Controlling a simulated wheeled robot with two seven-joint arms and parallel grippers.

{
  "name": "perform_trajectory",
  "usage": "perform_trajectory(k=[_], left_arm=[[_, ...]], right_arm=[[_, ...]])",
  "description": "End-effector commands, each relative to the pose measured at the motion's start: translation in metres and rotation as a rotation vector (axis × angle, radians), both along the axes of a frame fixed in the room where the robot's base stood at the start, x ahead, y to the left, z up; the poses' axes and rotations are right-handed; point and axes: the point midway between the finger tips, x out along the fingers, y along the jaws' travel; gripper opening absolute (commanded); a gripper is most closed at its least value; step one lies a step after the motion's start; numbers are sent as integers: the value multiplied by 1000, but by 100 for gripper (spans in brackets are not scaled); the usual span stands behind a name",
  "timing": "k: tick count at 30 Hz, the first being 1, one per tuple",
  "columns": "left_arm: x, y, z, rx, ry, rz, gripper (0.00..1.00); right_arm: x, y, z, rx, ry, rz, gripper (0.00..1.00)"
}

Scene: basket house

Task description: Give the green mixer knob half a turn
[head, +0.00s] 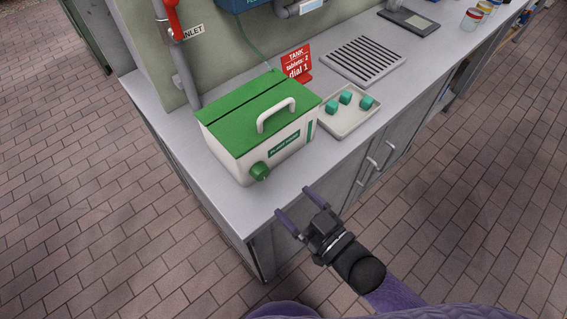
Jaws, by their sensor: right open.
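The green mixer knob (260,171) sits low on the front face of a white mixer box (290,145) with a green lid (245,112) and a white handle. The box stands on the grey counter near its front left corner. My right gripper (298,204) is open and empty, just off the counter's front edge. Its two purple fingers point toward the counter, below and to the right of the knob, apart from it. My left gripper is not in view.
A white tray (337,127) with several green cubes lies right of the mixer. Behind it are a red sign (297,62) and a slotted drain (363,61). A red-handled pipe (172,22) stands at the back left. Cabinet handles (372,166) stick out of the counter's front.

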Motion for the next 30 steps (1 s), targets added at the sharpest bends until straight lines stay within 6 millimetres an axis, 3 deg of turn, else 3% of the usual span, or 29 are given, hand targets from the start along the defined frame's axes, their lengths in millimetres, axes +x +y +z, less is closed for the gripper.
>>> perform_trajectory(k=[6, 10, 22, 30], left_arm=[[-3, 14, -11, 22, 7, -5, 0], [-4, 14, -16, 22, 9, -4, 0], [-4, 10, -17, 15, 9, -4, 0], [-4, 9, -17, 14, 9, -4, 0]], right_arm=[[44, 31, -2, 2, -3, 0, 88], [62, 45, -2, 2, -2, 1, 88], [72, 52, 0, 0, 0, 1, 88], [72, 51, 0, 0, 0, 1, 31]])
